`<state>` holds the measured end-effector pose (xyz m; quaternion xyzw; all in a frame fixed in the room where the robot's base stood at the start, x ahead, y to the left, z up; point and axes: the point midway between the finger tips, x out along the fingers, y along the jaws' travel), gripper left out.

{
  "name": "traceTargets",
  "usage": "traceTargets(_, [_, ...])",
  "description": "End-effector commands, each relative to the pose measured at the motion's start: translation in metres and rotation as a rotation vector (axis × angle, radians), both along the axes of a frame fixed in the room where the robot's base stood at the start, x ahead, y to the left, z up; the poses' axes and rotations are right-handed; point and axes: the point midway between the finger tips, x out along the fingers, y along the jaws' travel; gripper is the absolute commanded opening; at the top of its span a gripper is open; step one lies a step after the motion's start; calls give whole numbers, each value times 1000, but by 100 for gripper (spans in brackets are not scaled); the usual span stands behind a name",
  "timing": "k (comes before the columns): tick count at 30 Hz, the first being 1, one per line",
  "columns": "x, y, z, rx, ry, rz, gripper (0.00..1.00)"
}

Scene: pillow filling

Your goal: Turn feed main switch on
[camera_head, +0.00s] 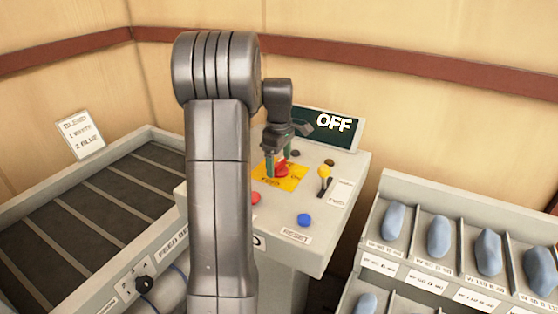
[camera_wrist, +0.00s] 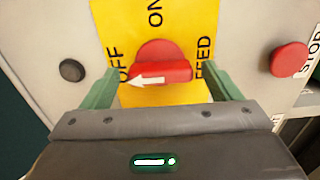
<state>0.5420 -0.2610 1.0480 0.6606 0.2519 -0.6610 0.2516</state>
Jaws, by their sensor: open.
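The feed main switch is a red rotary knob (camera_wrist: 160,65) on a yellow plate (camera_wrist: 182,22) marked OFF, ON and FEED. Its white arrow points left toward OFF in the wrist view. In the head view the knob (camera_head: 282,170) sits on the yellow plate (camera_head: 292,183) of a grey console. My gripper (camera_wrist: 160,92) is open, with one green finger on each side of the knob. Whether the fingers touch it I cannot tell. The display (camera_head: 335,126) behind the console reads OFF.
A red button (camera_wrist: 289,58) is to the right of the plate and a black knob (camera_wrist: 71,70) to the left in the wrist view. A yellow-topped lever (camera_head: 323,176) and blue button (camera_head: 304,220) are on the console. A bin rack (camera_head: 435,205) stands right.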

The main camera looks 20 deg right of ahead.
Motion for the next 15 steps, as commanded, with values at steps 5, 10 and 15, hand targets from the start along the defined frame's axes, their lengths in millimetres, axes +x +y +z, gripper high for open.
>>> traceTargets(5, [0, 0, -4, 0, 0, 0, 84])
traceTargets(10, [0, 0, -4, 0, 0, 0, 82])
traceTargets(15, [0, 0, -3, 0, 0, 0, 48])
